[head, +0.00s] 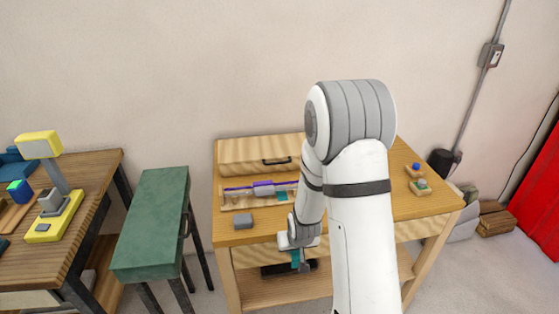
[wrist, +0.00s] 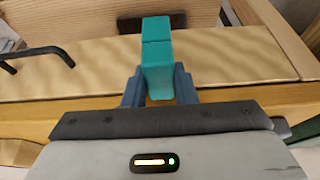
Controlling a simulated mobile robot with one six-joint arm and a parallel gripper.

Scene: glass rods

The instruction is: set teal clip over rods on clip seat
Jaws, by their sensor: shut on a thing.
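My gripper (wrist: 158,92) is shut on a teal clip (wrist: 157,50), which stands out between the two blue-grey fingers in the wrist view. In the head view my gripper (head: 297,258) is at the front edge of the right-hand wooden table, with a little teal showing at it. The rods (head: 239,191) lie along a light wooden board (head: 238,203) on that table, behind and left of my gripper. Purple pieces (head: 263,188) sit on them. A small teal piece (head: 282,196) shows on the board beside my arm. I cannot tell which part is the clip seat.
A grey block (head: 243,221) lies in front of the board. A wooden case with a dark handle (head: 277,161) stands at the back. Small pieces on wooden bases (head: 420,186) are at the right. A green side table (head: 155,220) stands left. My arm hides the table's middle.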

